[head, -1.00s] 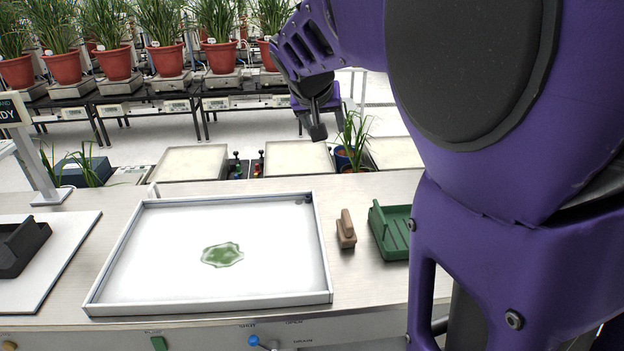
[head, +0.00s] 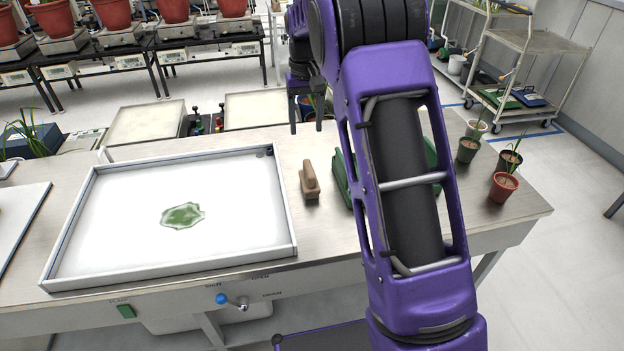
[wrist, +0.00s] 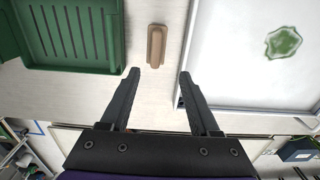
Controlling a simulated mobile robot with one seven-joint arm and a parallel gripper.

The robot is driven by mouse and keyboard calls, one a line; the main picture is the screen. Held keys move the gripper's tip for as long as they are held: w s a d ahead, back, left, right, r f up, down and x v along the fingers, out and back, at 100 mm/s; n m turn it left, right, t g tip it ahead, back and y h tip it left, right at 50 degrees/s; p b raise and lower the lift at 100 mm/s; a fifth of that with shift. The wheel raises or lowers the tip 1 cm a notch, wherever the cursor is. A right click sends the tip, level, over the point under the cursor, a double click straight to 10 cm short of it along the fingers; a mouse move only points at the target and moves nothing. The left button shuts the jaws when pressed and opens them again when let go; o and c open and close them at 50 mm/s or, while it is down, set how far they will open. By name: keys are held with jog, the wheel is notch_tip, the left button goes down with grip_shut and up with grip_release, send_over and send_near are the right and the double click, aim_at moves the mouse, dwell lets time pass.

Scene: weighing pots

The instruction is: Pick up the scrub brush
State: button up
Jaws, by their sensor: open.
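The scrub brush (head: 309,180) is a small tan-brown block with a raised grip. It stands on the steel bench between the white tray and the green rack. In the wrist view the brush (wrist: 157,47) lies just beyond the fingertips, roughly in line with the gap between them. My gripper (wrist: 159,72) is open and empty, with its two dark fingers apart. In the head view my gripper (head: 306,118) hangs past the far side of the brush, partly hidden by my arm.
A white tray (head: 290,215) with a green smear (head: 183,215) is close left of the brush. A green slatted rack (head: 341,178) is close right, partly behind my arm. Potted plants (head: 504,187) stand at the bench's right end.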

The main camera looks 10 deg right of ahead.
aim_at(309, 167)
notch_tip(309, 167, down, 10)
jog(key=shift+f+b, duration=0.15)
jog(key=shift+b, duration=0.6)
jog(key=shift+w+d+f+b, duration=0.1)
jog(key=shift+d+f+b, duration=0.05)
jog(key=shift+f, duration=0.7)
jog(key=shift+w+d+f+b, duration=0.1)
jog(key=shift+f+b, duration=0.05)
jog(key=shift+f, duration=0.75)
jog(key=shift+d+f+b, duration=0.15)
jog(key=shift+f, duration=0.7)
grip_shut()
